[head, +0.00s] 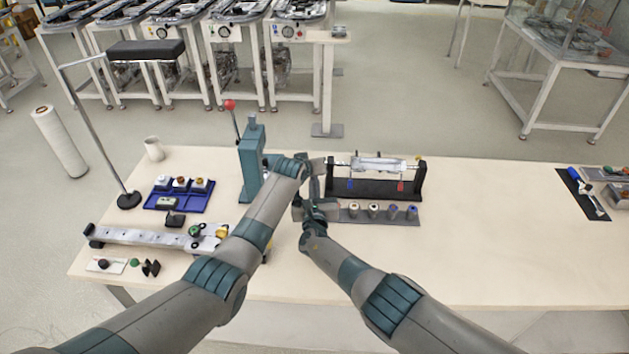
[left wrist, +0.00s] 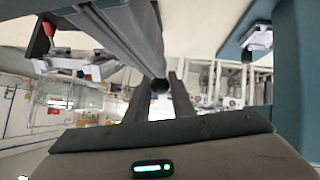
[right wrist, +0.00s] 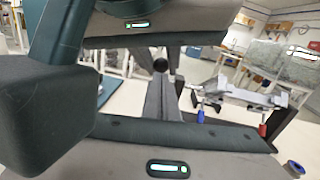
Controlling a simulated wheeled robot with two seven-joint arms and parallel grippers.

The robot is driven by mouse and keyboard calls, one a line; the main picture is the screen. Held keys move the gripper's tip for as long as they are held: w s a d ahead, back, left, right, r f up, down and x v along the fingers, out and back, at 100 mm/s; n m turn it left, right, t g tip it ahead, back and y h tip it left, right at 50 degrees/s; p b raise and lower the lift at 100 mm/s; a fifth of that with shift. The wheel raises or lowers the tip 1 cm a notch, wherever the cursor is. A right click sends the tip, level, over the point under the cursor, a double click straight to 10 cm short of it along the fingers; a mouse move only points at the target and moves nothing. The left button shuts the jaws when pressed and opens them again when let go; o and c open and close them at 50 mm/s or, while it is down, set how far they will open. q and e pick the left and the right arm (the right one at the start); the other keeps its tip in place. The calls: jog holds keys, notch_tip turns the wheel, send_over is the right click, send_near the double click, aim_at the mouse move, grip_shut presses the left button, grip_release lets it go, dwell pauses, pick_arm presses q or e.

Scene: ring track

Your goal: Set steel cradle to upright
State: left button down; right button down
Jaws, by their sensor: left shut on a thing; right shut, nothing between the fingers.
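The steel cradle (head: 380,164) is a silver frame held between the two uprights of a black stand (head: 372,189). A blue handle (head: 350,184) and a red handle (head: 401,186) hang beneath it. It also shows in the left wrist view (left wrist: 85,68) and the right wrist view (right wrist: 252,98). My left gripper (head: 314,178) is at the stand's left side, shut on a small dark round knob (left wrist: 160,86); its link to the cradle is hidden. My right gripper (head: 304,198) is shut and empty, close against the left one.
A teal press (head: 251,160) with a red-knobbed lever stands just left of my grippers. A grey strip (head: 344,215) with several small cylinders lies before the stand. A blue tray (head: 180,203) and a long rail (head: 150,236) lie at left. The table's right middle is clear.

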pick_arm(q)
jog(key=shift+r, duration=0.1)
jog(key=shift+s, duration=0.1)
pick_arm(e)
jog(key=shift+w+r, duration=0.55)
jog(key=shift+r, duration=0.35)
pick_arm(q)
jog(key=c, duration=1.5)
grip_release()
jog(key=shift+f, duration=0.25)
jog(key=shift+c, duration=0.2)
pick_arm(e)
jog(key=shift+a, duration=0.1)
pick_arm(q)
jog(key=shift+a, duration=0.1)
pick_arm(e)
jog(key=shift+f, duration=0.1)
pick_arm(q)
jog(key=shift+r, duration=0.1)
jog(key=v, duration=1.1)
jog(key=shift+s+r, duration=0.25)
jog(key=shift+s, duration=0.05)
pick_arm(e)
jog(key=shift+s+f, duration=0.1)
jog(key=shift+f, duration=0.05)
